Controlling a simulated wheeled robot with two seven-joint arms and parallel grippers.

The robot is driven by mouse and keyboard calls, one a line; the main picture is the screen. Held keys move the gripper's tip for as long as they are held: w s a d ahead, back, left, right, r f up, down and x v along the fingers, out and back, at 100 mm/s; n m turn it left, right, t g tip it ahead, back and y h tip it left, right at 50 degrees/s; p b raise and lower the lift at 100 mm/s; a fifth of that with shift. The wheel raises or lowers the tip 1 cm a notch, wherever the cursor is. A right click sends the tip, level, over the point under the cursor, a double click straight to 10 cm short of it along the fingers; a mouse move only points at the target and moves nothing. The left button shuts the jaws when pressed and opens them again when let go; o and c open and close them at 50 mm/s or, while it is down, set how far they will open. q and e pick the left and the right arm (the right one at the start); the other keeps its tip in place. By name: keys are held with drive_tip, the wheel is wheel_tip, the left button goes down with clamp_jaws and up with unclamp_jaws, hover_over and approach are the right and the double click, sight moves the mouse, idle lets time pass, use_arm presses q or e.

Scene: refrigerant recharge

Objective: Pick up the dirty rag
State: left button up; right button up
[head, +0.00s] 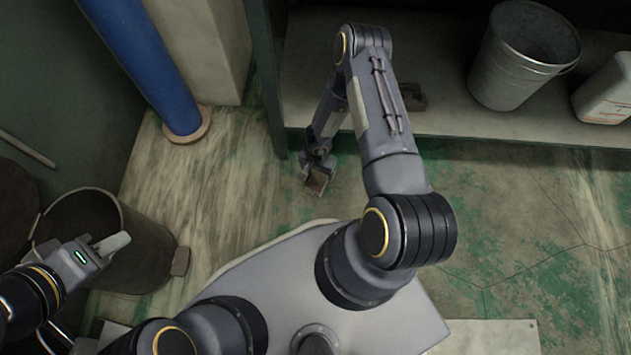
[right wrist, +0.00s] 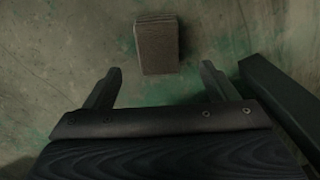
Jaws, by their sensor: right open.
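The dirty rag looks like a small brown-grey folded block. In the right wrist view the rag (right wrist: 157,48) lies on the floor just beyond the fingertips. In the head view the rag (head: 317,181) shows at the end of my right arm, partly covered. My right gripper (right wrist: 160,72) is open and empty, its two fingers spread to either side of the rag's line and apart from it. In the head view my right gripper (head: 318,166) is small and partly hidden by its wrist. My left gripper (head: 112,244) is at the left, over a dark bin; its jaws are unclear.
The dark bin (head: 150,262) stands at the left. A blue pillar (head: 148,65) rises behind it. A low shelf (head: 440,115) at the back holds a metal bucket (head: 512,70) and a white jug (head: 606,92). A dark edge (right wrist: 280,95) runs close to the right finger. The right floor is clear.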

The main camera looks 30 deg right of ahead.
sight(318, 181)
wheel_tip(318, 181, down, 4)
drive_tip(key=shift+s+a+r+b, duration=0.15)
drive_tip(key=shift+r+b, duration=0.1)
drive_tip(key=shift+b, duration=0.45)
wheel_tip(318, 181, down, 4)
drive_tip(key=b, duration=0.3)
drive_tip(key=shift+f, duration=0.1)
drive_tip(key=shift+d+f, duration=0.2)
drive_tip(key=shift+f, duration=0.2)
drive_tip(key=c, duration=1.1)
drive_tip(key=shift+r, duration=0.1)
drive_tip(key=shift+c, duration=0.3)
drive_tip(key=shift+r, duration=0.1)
